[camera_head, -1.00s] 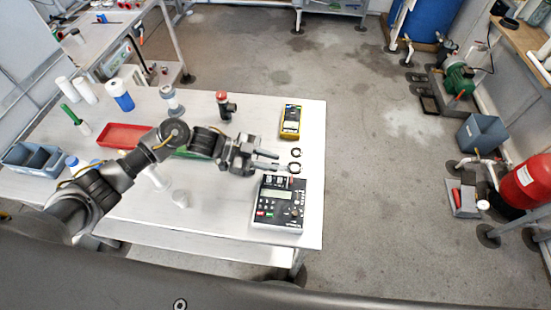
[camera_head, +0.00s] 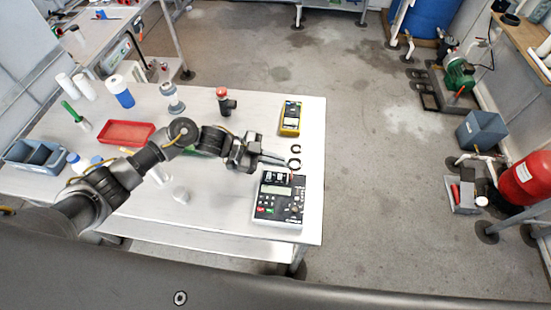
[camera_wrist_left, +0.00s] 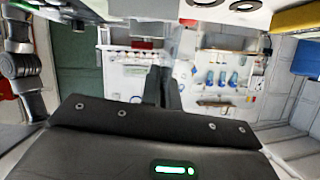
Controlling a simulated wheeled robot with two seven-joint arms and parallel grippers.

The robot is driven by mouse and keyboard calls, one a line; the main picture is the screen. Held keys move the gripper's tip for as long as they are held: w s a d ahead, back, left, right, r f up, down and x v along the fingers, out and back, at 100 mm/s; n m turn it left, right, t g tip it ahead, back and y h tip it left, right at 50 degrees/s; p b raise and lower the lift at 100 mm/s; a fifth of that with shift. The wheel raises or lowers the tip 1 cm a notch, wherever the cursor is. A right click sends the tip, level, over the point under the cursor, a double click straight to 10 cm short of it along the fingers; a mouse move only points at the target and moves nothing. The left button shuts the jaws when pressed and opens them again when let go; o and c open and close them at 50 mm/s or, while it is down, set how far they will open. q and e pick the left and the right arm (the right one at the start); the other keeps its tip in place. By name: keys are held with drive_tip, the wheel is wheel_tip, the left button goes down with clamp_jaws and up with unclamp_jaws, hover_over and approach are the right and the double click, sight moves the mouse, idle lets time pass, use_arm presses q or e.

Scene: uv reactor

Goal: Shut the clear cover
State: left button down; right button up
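A black and white control box (camera_head: 279,200) with a small display and coloured buttons sits near the right end of the table. I cannot clearly make out the clear cover in either view. My left gripper (camera_head: 284,161) is just beyond the box's back edge, pointing right, with its fingers together and nothing seen between them. In the left wrist view the two fingers (camera_wrist_left: 162,88) lie side by side. I cannot tell whether they touch anything. My right gripper is not in view.
A yellow meter (camera_head: 291,118) and two black rings (camera_head: 294,163) lie near the gripper. A red-capped black fitting (camera_head: 226,101) stands farther back. A red tray (camera_head: 126,133) and bottles are on the left. The table's right edge (camera_head: 324,170) is close to the box.

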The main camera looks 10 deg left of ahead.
use_arm(q)
drive_tip(key=shift+s+f+m+t+b, duration=0.4)
drive_tip(key=shift+s+m+t+b, duration=0.35)
drive_tip(key=shift+m+b, duration=0.35)
drive_tip(key=b, duration=0.1)
drive_tip(key=s+m+t+b, duration=0.1)
drive_tip(key=shift+f+m+b, duration=0.25)
drive_tip(key=shift+m+b, duration=0.05)
drive_tip(key=shift+b, duration=0.1)
drive_tip(key=shift+s+m+t+h+b, duration=0.15)
drive_tip(key=shift+m+t+h+b, duration=0.2)
drive_tip(key=shift+b, duration=0.25)
drive_tip(key=c, duration=1.6)
unclamp_jaws()
drive_tip(key=shift+c, duration=0.2)
